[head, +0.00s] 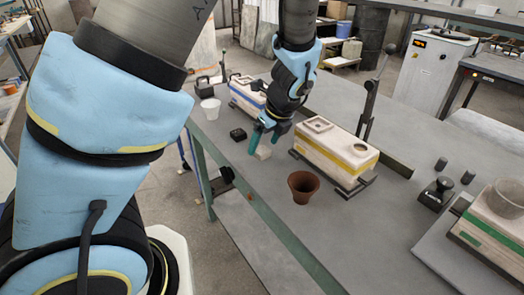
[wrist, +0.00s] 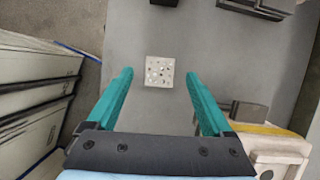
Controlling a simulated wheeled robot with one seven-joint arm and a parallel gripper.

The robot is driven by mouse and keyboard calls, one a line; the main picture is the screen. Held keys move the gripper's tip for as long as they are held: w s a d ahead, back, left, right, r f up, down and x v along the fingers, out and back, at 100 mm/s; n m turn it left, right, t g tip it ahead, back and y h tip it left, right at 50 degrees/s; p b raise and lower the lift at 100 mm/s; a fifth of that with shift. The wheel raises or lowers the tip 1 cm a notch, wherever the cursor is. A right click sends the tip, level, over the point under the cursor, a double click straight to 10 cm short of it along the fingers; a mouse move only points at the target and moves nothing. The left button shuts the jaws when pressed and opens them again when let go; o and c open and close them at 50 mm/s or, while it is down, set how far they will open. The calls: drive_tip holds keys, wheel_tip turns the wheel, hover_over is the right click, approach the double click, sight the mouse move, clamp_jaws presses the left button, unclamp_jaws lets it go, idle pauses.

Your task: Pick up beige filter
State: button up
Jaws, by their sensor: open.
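The beige filter (head: 263,152) is a small pale square block lying on the grey table. In the wrist view the filter (wrist: 159,71) shows its flat top with several holes, centred between the tips of the two teal fingers. My gripper (head: 265,138) is open and empty and points down over the filter. In the wrist view the fingers of my gripper (wrist: 158,76) lie to the left and right of the filter with a gap on both sides. The exact height of the fingertips above the filter cannot be told.
A brown cup (head: 303,188) stands to the right, near the table's front edge. A pale box mould with a yellow stripe (head: 334,156) stands behind it. A small black block (head: 238,134) is left of the filter, and a white cup (head: 210,109) is farther left.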

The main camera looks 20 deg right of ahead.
drive_tip(key=shift+x, duration=1.2)
drive_tip(key=shift+c, duration=0.2)
clamp_jaws()
